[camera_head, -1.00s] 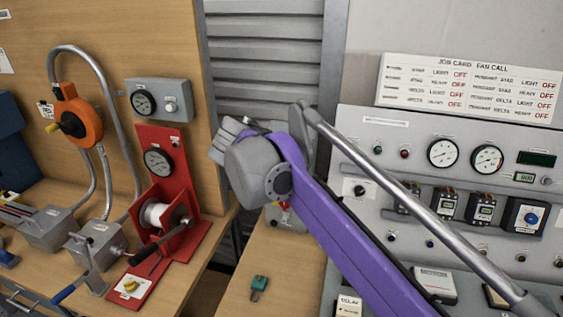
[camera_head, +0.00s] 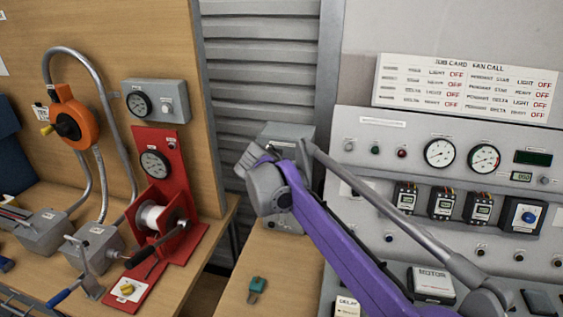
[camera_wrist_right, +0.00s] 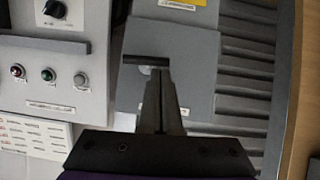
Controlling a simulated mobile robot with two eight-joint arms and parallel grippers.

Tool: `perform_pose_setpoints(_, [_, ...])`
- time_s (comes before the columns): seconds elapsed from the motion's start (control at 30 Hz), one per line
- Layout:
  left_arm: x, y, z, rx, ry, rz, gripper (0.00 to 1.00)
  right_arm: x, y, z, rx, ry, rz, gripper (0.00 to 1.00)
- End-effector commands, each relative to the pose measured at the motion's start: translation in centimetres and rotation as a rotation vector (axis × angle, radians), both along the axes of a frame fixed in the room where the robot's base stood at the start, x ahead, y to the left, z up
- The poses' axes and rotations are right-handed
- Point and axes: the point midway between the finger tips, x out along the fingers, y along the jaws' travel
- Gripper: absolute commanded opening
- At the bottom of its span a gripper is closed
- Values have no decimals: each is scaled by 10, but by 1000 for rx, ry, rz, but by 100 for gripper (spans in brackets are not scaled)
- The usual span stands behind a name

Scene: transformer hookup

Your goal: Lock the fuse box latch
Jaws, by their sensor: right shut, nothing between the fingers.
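The fuse box is a grey box (camera_head: 287,132) on the wooden bench, in front of the grey slatted panel. My right arm covers most of its front in the head view. In the right wrist view its grey face (camera_wrist_right: 190,45) shows a dark bar-shaped latch handle (camera_wrist_right: 146,60) and a yellow label near the top edge. My right gripper (camera_wrist_right: 160,75) is shut and empty, its tips at or just under the latch handle. I cannot tell whether they touch it. My left gripper is not in view.
A control panel (camera_head: 365,125) with gauges and switches stands at the right. A small green object (camera_head: 257,285) lies on the bench. At the left are a red winch stand (camera_head: 160,135) and an orange round device (camera_head: 75,122) with cables.

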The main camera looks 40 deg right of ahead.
Motion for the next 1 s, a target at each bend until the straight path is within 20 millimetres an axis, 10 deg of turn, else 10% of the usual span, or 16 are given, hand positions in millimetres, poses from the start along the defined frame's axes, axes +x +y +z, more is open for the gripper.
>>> perform_pose_setpoints(1.0, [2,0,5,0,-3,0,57,3,3,-2,-75,94,1,0])
